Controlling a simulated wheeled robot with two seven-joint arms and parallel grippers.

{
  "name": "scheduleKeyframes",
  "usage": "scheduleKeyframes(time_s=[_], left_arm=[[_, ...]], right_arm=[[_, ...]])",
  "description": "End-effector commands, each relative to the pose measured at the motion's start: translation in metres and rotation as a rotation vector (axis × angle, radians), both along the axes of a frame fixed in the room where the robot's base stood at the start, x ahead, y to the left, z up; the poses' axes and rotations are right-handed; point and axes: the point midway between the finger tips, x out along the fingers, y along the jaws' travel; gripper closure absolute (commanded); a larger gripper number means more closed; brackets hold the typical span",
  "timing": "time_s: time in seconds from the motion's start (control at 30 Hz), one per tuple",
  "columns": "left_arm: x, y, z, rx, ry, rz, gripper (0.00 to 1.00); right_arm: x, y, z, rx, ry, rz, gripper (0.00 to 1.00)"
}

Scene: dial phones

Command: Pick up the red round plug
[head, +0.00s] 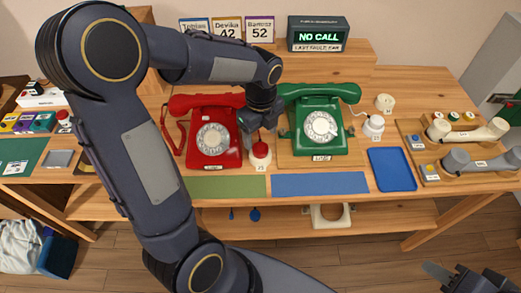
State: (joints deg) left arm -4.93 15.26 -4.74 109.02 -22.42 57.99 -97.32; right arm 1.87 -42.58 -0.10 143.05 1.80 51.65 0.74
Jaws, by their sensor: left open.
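A round plug with a red top and a white base (260,151) stands on the table between the red dial phone (212,136) and the green dial phone (319,124). My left gripper (263,134) is open and points down just above and around the red top. Whether its fingers touch the plug cannot be made out. My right gripper (455,277) is at the bottom right corner, away from the table and partly cut off by the frame edge; its opening is unclear.
Green mat (225,187) and blue mat (318,185) lie along the front edge. White round plugs (374,126), a blue tray (390,169) and handsets on a wooden board (412,131) are to the right. A sign (318,34) stands behind.

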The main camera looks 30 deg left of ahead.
Motion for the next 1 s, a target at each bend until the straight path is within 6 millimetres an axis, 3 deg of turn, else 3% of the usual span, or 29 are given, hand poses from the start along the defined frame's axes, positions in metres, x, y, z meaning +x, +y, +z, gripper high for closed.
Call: scheduleKeyframes(time_s=[0.23, 0.57, 0.9, 1.0], left_arm=[[-0.003, 0.001, -0.037, 0.0, 0.003, 0.001, 0.33], [-0.002, 0.001, -0.044, -0.001, -0.001, 0.002, 0.33], [-0.002, 0.001, -0.044, -0.001, -0.001, 0.003, 0.77], [-0.002, 0.001, -0.044, -0.001, -0.001, 0.003, 0.77]], right_arm=[[0.0, 0.0, -0.002, 0.0, 0.0, 0.0, 0.64], [0.0, 0.0, -0.002, 0.0, 0.0, 0.0, 0.64], [0.0, 0.0, -0.002, 0.0, 0.0, 0.0, 0.64], [0.0, 0.0, -0.002, 0.0, 0.0, 0.0, 0.64]])
